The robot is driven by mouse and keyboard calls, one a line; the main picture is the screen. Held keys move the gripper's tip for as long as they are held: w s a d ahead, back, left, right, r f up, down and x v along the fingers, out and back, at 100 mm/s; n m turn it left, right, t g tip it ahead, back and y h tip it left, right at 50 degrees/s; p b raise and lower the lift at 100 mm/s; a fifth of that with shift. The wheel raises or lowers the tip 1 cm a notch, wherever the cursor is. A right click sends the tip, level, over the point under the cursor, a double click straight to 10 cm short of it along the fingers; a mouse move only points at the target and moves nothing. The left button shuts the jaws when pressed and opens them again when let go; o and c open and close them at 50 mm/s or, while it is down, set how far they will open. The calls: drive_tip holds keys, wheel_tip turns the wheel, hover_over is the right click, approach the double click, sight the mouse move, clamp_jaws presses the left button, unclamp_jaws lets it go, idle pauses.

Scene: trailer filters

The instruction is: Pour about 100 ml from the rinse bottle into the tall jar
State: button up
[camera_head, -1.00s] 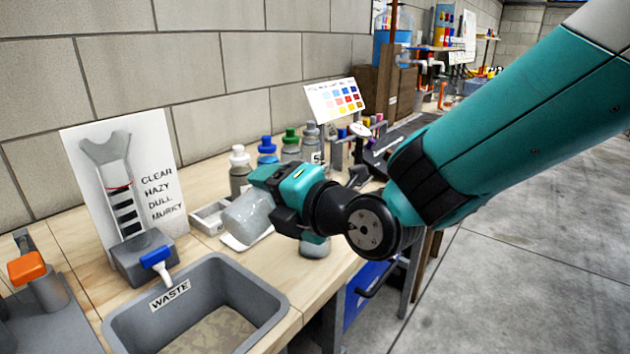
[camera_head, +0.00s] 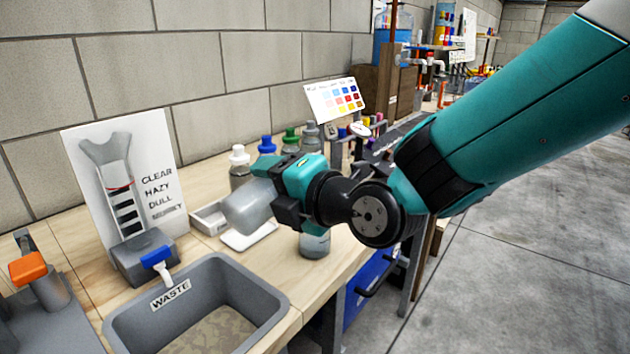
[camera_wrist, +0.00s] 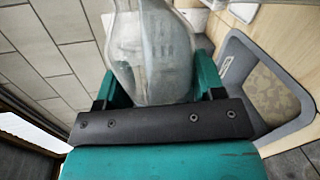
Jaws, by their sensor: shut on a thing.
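My gripper (camera_head: 268,190) is shut on a translucent grey bottle (camera_head: 247,206), taken to be the rinse bottle. The bottle is strongly tilted, its visible end pointing left in the head view, above the bench. In the wrist view the bottle (camera_wrist: 155,55) sits between the two teal fingers and looks cloudy. A clear jar with greyish contents (camera_head: 314,244) stands upright on the bench below and slightly right of my gripper. Its top is hidden behind the gripper, so I cannot tell whether it is the tall jar or whether liquid is flowing.
A grey waste basin (camera_head: 270,295) is at the front left. A white tray (camera_head: 248,238) lies under the bottle. Several capped bottles (camera_head: 239,160) stand behind. A clarity sign (camera_head: 122,185) and a grey box with blue tap (camera_head: 145,260) are left.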

drive_tip(key=shift+r, duration=0.35)
drive_tip(key=shift+m, duration=0.3)
idle(1.0)
